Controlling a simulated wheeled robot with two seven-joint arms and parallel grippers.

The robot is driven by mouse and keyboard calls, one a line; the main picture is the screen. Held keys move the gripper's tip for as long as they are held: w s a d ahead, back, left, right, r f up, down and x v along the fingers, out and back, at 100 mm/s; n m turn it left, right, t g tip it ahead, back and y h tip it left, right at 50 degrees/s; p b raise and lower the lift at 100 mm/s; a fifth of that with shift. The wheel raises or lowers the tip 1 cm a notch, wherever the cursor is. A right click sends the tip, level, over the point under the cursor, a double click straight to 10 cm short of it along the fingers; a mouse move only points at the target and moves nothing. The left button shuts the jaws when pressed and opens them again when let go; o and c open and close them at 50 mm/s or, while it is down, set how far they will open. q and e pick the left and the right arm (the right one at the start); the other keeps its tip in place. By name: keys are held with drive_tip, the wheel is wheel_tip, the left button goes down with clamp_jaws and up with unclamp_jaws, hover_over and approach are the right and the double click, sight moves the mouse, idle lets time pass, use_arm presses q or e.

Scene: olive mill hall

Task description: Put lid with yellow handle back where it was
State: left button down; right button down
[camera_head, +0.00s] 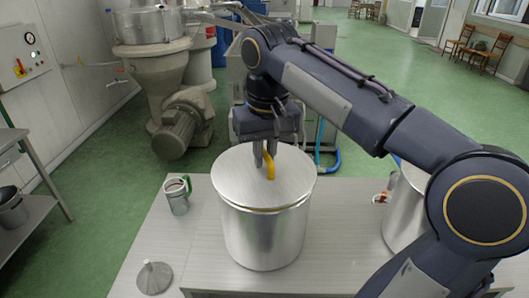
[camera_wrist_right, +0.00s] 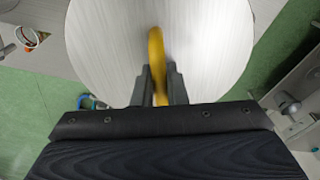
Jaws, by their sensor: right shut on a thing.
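The round metal lid (camera_head: 243,180) with the yellow handle (camera_head: 270,167) lies over the mouth of a large steel pot (camera_head: 264,237) on the table. A thin gap or yellow line shows at the front rim, so I cannot tell if it is fully seated. My right gripper (camera_head: 264,155) comes down from above and is shut on the yellow handle. In the right wrist view the lid (camera_wrist_right: 205,45) fills the top, with the yellow handle (camera_wrist_right: 156,55) between the fingers (camera_wrist_right: 156,85). My left gripper is not in view.
A metal jug with a green handle (camera_head: 177,197) stands left of the pot. A second steel pot (camera_head: 402,212) stands at right, partly behind my arm. Bare table (camera_head: 345,215) lies between the pots.

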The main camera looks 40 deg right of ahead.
sight(266, 153)
drive_tip(key=shift+f+b, duration=0.3)
drive_tip(key=shift+f, duration=0.15)
drive_tip(key=c, duration=1.4)
unclamp_jaws()
drive_tip(key=r, duration=0.5)
drive_tip(key=s+r, duration=0.1)
drive_tip(key=r, duration=0.1)
drive_tip(key=shift+a+r+p, duration=0.15)
drive_tip(key=shift+r+p, duration=0.15)
drive_tip(key=shift+r, duration=0.1)
